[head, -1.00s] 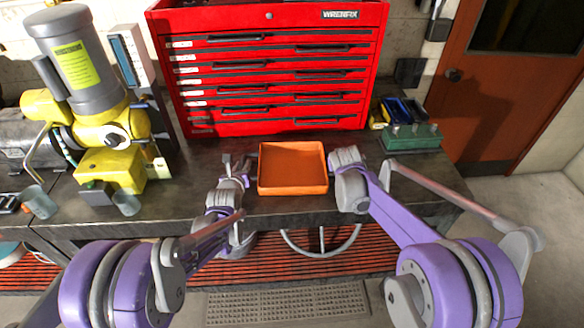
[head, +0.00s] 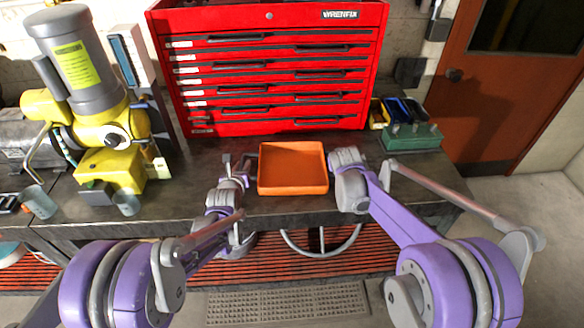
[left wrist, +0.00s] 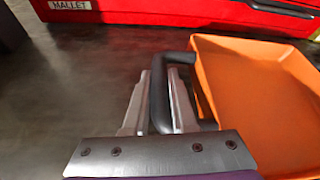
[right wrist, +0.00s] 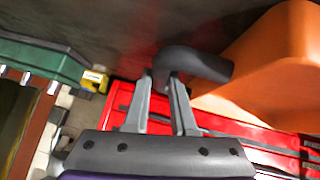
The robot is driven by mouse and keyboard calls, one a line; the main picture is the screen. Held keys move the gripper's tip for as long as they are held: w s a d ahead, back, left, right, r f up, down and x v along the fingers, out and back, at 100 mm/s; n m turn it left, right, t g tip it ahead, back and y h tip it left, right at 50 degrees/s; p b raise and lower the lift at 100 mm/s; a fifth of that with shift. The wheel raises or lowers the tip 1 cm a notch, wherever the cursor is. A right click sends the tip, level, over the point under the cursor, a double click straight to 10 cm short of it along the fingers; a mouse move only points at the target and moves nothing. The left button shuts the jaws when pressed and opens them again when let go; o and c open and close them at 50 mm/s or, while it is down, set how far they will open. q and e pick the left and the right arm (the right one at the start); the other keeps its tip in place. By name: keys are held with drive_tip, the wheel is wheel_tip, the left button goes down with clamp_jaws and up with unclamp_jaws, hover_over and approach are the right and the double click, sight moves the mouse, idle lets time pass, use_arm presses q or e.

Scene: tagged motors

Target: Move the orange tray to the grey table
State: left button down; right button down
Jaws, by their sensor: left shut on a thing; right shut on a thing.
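The orange tray (head: 292,168) is a shallow, empty box at the dark workbench, in front of the red tool chest. It also shows in the left wrist view (left wrist: 262,90) and the right wrist view (right wrist: 268,65). My left gripper (head: 240,172) is at the tray's left side, shut on its dark handle (left wrist: 160,95). My right gripper (right wrist: 165,80) is at the tray's right side, shut on the other dark handle (right wrist: 195,63). The tray looks level. I cannot tell whether it rests on the bench or is slightly above it. No grey table can be made out for certain.
The red tool chest (head: 270,75) stands behind the tray on the workbench (head: 180,195). A yellow and grey machine (head: 105,130) stands at the left. A green block (head: 410,138) and small bins (head: 395,112) are at the right. A stool ring (head: 325,250) shows under the bench edge.

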use_arm(q)
drive_tip(key=shift+d+r, duration=0.1)
use_arm(e)
drive_tip(key=shift+a, duration=0.1)
